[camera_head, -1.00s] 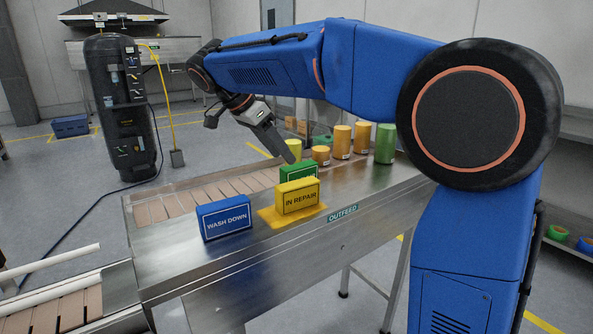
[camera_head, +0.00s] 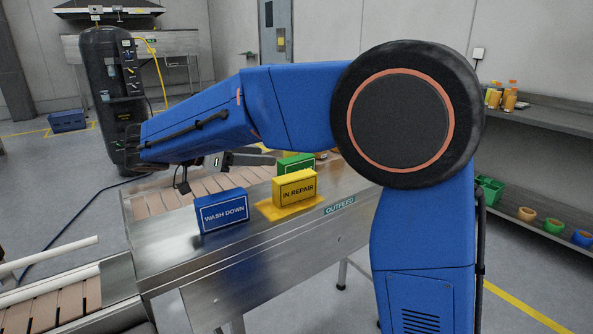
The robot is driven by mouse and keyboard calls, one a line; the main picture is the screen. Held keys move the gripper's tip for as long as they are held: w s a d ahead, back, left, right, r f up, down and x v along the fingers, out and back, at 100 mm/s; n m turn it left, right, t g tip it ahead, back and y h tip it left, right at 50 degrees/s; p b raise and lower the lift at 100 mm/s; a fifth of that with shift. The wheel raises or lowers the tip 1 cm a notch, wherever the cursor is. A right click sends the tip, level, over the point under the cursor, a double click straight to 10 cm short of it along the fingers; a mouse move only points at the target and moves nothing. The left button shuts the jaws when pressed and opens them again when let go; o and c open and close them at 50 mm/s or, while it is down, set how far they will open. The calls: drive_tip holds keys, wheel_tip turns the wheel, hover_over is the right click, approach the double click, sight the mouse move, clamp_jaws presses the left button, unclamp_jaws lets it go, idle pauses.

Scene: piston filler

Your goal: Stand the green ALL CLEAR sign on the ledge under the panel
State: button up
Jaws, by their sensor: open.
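The green sign (camera_head: 293,163) stands on the steel outfeed table (camera_head: 245,270), behind the yellow IN REPAIR sign (camera_head: 296,189). Only its upper part shows; its lettering is mostly hidden. My gripper (camera_head: 268,156) is low over the table, just left of the green sign, with its fingers pointing right. It is open, and no sign is seen between the fingers. Whether a finger touches the green sign cannot be told. I cannot pick out the ledge under the panel for certain.
The blue WASH DOWN sign (camera_head: 222,211) stands left of the yellow sign, which stands on a yellow patch (camera_head: 318,203). A slatted conveyor (camera_head: 155,206) lies behind. A dark upright unit (camera_head: 108,75) is at the back left. Shelves (camera_head: 545,115) are on the right.

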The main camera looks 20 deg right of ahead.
sight(295, 158)
drive_tip(key=x, duration=0.7)
drive_tip(key=shift+s+x, duration=0.2)
drive_tip(key=shift+x, duration=1.15)
drive_tip(key=shift+s+x, duration=0.2)
drive_tip(key=shift+x, duration=1.15)
drive_tip(key=shift+d, duration=0.15)
drive_tip(key=c, duration=1.3)
drive_tip(key=shift+o, duration=0.2)
drive_tip(key=shift+r, duration=0.1)
wheel_tip(295, 158, up, 10)
drive_tip(key=shift+f, duration=0.1)
